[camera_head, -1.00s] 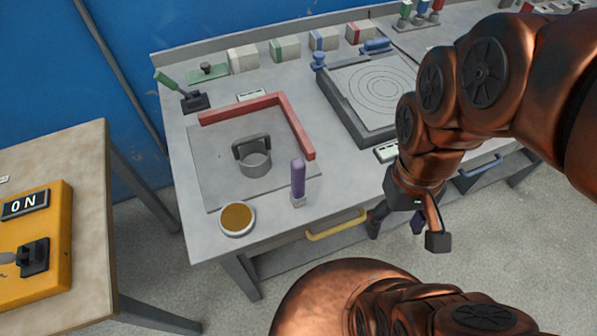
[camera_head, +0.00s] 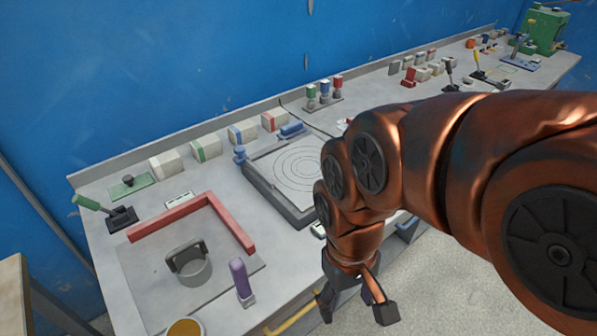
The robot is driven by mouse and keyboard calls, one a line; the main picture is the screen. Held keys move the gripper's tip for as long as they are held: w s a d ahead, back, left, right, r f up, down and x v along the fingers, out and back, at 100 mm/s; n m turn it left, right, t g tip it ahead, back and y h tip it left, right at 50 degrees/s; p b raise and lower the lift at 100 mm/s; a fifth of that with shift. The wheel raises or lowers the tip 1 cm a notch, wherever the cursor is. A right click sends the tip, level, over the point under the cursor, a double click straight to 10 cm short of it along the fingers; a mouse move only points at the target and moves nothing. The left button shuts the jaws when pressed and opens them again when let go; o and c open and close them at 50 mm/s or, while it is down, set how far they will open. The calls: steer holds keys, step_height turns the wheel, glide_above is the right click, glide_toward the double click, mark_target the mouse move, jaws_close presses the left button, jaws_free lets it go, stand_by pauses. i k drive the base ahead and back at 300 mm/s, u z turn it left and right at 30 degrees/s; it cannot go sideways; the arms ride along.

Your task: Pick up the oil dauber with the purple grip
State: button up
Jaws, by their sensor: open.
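The oil dauber with the purple grip (camera_head: 239,276) stands upright near the front edge of the grey workbench, its purple handle up and a pale foot below. My gripper (camera_head: 352,308) is open and empty, pointing down in front of the bench, to the right of the dauber and apart from it. A round dish of amber oil (camera_head: 186,328) sits left of the dauber, partly cut off by the frame's bottom edge.
A red L-shaped bar (camera_head: 190,216) and a grey cylinder with a handle (camera_head: 190,265) lie on a plate left of the dauber. A dark-framed panel (camera_head: 297,172) with circles lies behind my arm. A yellow drawer handle (camera_head: 293,319) is below the bench edge.

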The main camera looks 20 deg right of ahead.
mark_target(245, 296)
steer(key=z, duration=2.4)
steer(key=k, duration=1.85)
steer(key=u, duration=2.4)
